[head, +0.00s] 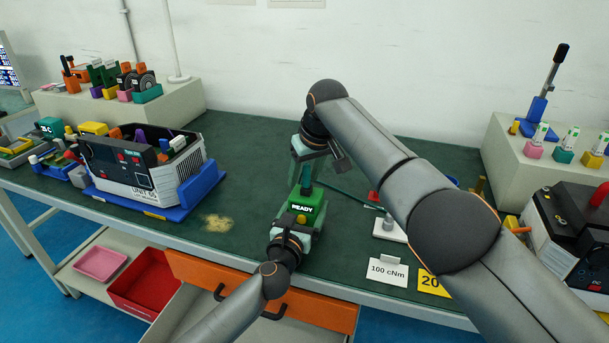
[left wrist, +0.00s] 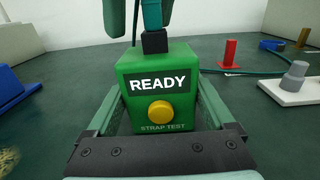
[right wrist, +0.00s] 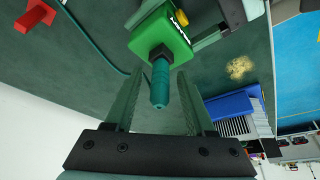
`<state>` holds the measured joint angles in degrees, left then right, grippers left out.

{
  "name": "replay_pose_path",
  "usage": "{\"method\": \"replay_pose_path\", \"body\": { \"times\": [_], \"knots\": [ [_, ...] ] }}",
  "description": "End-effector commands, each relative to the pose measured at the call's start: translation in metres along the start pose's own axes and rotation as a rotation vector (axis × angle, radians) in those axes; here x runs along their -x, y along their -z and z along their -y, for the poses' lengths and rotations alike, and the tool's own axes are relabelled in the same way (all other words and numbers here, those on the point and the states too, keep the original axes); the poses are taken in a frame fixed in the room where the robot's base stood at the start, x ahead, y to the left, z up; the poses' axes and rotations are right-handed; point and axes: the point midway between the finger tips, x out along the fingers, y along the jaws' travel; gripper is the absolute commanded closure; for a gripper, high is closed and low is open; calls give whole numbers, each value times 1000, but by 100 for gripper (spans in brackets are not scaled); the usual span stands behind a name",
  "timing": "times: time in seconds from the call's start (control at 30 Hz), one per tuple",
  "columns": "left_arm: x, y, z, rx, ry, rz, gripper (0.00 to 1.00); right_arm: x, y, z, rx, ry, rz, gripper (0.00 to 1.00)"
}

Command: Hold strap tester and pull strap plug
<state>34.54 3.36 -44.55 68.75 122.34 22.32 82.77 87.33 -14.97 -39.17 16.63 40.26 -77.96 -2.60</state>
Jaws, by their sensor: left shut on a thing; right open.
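The strap tester (head: 299,218) is a small green box with a READY label and a yellow button, also seen in the left wrist view (left wrist: 175,68). My left gripper (head: 291,232) is shut on its sides. The teal strap plug (right wrist: 159,86) stands in a black socket (right wrist: 160,53) on the tester's far end; it also shows in the left wrist view (left wrist: 153,17). My right gripper (head: 306,164) is open at the plug. In the right wrist view its fingers lie on either side of the plug with gaps. A thin green cord (right wrist: 95,40) runs beside the tester.
A white instrument (head: 135,178) on a blue tray stands at left. Right of the tester are a white base with a grey post (head: 388,228), a red block (head: 374,197) and a 100 cNm sign (head: 387,271). The mat left of the tester is mostly clear.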

Motion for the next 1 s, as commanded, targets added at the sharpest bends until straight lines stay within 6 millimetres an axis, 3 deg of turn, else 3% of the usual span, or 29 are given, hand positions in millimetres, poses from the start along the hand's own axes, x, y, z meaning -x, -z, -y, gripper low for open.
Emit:
{"method": "replay_pose_path", "body": {
  "times": [0.4, 0.9, 1.0],
  "knots": [
    [0, 2, 0, 0, 0, -3, 82, -4, 0, 0, 0, -2, -1, 45],
    [0, 2, 0, 0, 0, -2, 82, -4, 0, 0, -1, -1, -1, 100],
    [0, 2, 0, 0, 0, -2, 82, -4, 0, 0, -1, -1, -1, 100]
  ]
}}
